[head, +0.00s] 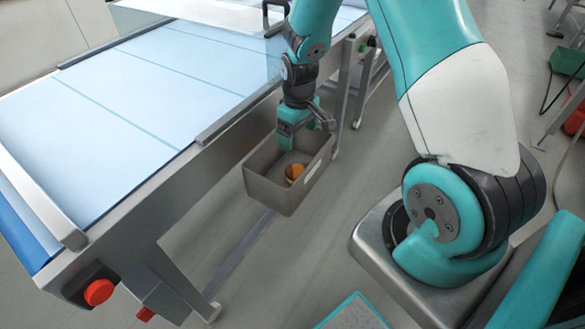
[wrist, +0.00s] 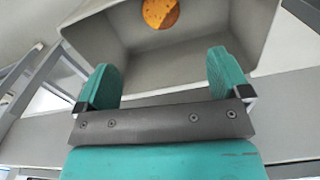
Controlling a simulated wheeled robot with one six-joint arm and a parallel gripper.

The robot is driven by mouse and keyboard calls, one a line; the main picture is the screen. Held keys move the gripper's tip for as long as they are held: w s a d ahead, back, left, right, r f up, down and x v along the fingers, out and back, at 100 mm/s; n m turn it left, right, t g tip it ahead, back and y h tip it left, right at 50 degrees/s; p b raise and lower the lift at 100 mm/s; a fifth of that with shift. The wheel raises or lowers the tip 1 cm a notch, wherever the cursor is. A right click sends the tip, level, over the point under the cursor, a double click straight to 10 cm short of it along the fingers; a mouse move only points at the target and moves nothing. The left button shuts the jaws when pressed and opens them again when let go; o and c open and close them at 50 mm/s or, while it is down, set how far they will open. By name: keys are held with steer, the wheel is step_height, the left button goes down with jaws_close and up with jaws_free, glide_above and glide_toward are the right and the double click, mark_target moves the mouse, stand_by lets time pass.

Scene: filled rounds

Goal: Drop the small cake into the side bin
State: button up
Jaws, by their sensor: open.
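The small cake (head: 294,173), round and orange-brown, lies inside the grey side bin (head: 262,185), which is fixed to the side of the conveyor table. In the wrist view the cake (wrist: 160,12) shows at the top edge, partly cut off, inside the bin (wrist: 190,50). My gripper (head: 290,140) is at the far end of the bin, above its rim. In the wrist view my gripper's two teal fingers (wrist: 162,82) stand wide apart with nothing between them. The cake is apart from the fingers.
The conveyor (head: 130,110) with a pale blue belt runs along the left, and its belt is empty where it shows. A red button (head: 99,291) is on its near end. Green and red containers stand at the far right. Grey floor lies between the conveyor and my base.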

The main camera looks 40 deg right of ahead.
step_height(320, 180, up, 13)
steer(key=shift+f, duration=0.1)
stand_by(0.5)
steer(key=s+a+r+n+y+p, duration=0.1)
steer(key=s+a+r, duration=0.3)
steer(key=a, duration=0.3)
steer(key=s+a+r+n+y+p, duration=0.1)
steer(key=s+a+r, duration=0.2)
steer(key=a+r, duration=0.25)
steer(key=s+a+r+n+y, duration=0.1)
steer(key=s+a+r, duration=0.1)
steer(key=s+a, duration=0.3)
steer(key=s+a+r+n+y, duration=0.1)
steer(key=s+a+r, duration=0.1)
steer(key=s+a, duration=0.3)
steer(key=s, duration=0.4)
steer(key=shift+s+r, duration=0.15)
steer(key=shift+s, duration=0.25)
